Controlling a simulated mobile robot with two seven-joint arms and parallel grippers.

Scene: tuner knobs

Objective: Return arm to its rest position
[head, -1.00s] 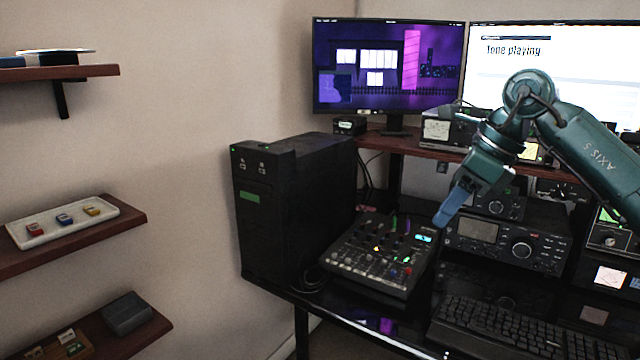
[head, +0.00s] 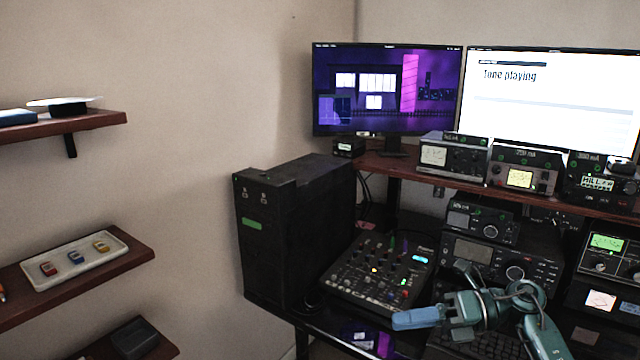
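My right gripper (head: 418,318) is low in the head view, in front of the desk and partly over the keyboard (head: 470,345). Its blue fingers point left and appear together from this side, so I cannot tell whether they are open or shut. I see nothing held in it. My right arm (head: 540,330) comes up from the bottom edge. The mixer (head: 375,270) with its knobs and lit buttons sits on the desk behind the gripper, apart from it as far as I can tell. My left gripper is not in view.
A black computer tower (head: 295,225) stands left of the mixer. Radios (head: 500,262) and meters (head: 520,172) fill the right side. Wall shelves (head: 110,262) hold a white tray (head: 80,275) at left.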

